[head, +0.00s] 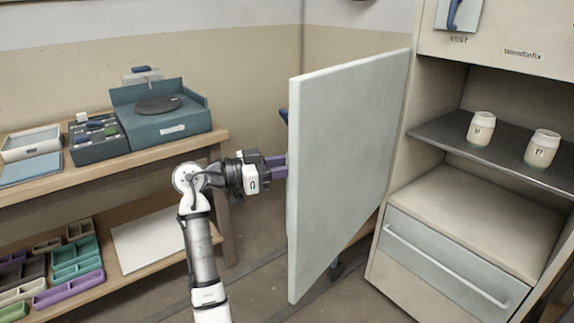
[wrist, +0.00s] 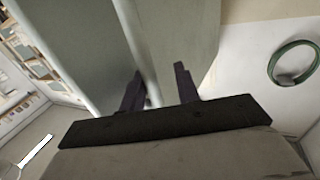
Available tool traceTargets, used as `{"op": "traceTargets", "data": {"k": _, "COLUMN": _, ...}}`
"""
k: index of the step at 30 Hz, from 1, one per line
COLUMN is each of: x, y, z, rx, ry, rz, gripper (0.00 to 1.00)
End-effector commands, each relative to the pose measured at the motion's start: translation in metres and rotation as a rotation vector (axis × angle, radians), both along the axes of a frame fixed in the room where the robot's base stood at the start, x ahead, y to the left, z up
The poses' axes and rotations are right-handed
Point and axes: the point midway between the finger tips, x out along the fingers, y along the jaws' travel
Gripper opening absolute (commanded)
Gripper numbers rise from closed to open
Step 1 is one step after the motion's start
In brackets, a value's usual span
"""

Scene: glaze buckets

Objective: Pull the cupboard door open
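The cupboard door (head: 345,165) is a pale grey-green panel standing swung out wide from the cupboard (head: 465,205). The shelf inside is exposed. My gripper (head: 278,167) is at the door's free left edge, about mid-height, with its purple fingers partly hidden behind the door. In the wrist view, my gripper's fingers (wrist: 160,88) are spread apart, with a pale upright edge of the door (wrist: 138,45) between them, closer to the left finger. I cannot tell whether either finger touches it.
Two white lidded jars (head: 481,128) (head: 543,148) stand on the dark shelf (head: 450,135). A closed drawer (head: 450,265) with a bar handle is below. A wooden bench (head: 110,170) with a blue wheel machine (head: 160,115) and trays stands left. A green ring (wrist: 292,62) shows in the wrist view.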

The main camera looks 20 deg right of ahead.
Motion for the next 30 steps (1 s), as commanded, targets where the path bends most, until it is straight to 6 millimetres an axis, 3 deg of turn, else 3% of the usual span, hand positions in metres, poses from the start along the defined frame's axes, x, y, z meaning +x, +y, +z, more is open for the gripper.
{"op": "traceTargets", "data": {"k": 8, "x": 0.0, "y": 0.001, "z": 0.0, "rx": -0.001, "ry": 0.0, "rz": 0.001, "gripper": 0.32}}
{"op": "traceTargets", "data": {"k": 13, "x": 0.0, "y": 0.015, "z": -0.001, "rx": -0.002, "ry": 0.0, "rz": 0.004, "gripper": 0.32}}
{"op": "traceTargets", "data": {"k": 24, "x": -0.004, "y": 0.095, "z": -0.001, "rx": -0.001, "ry": 0.0, "rz": 0.005, "gripper": 0.32}}
{"op": "traceTargets", "data": {"k": 30, "x": -0.006, "y": 0.126, "z": 0.0, "rx": 0.0, "ry": 0.0, "rz": 0.002, "gripper": 0.32}}
